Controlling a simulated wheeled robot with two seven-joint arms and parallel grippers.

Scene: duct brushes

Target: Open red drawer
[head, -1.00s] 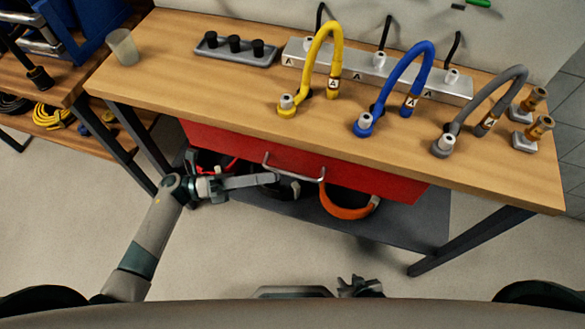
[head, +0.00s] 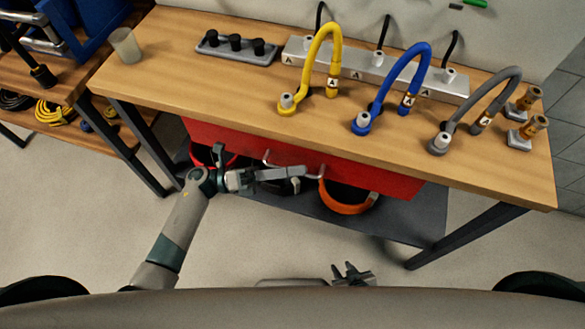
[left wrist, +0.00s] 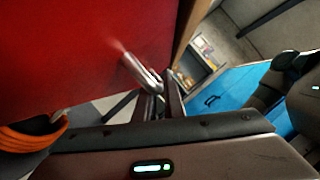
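The red drawer (head: 230,138) sits under the wooden tabletop and looks closed; its front also fills the upper left of the left wrist view (left wrist: 80,60). A silver bar handle (head: 313,175) runs along the front. My left gripper (head: 298,173) is at the handle, its fingers overlapping it. In the left wrist view the handle (left wrist: 138,71) reaches down to the fingertips (left wrist: 162,88); whether they are closed on it is unclear. My right gripper (head: 350,272) is low, near my base, away from the drawer, with its fingers apart and nothing between them.
The wooden table (head: 190,80) carries yellow (head: 328,45), blue (head: 388,78) and grey (head: 480,90) hoses along its right half. An orange ring (head: 345,208) lies on the dark lower shelf (head: 415,225) under the drawer. Table legs stand at both sides.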

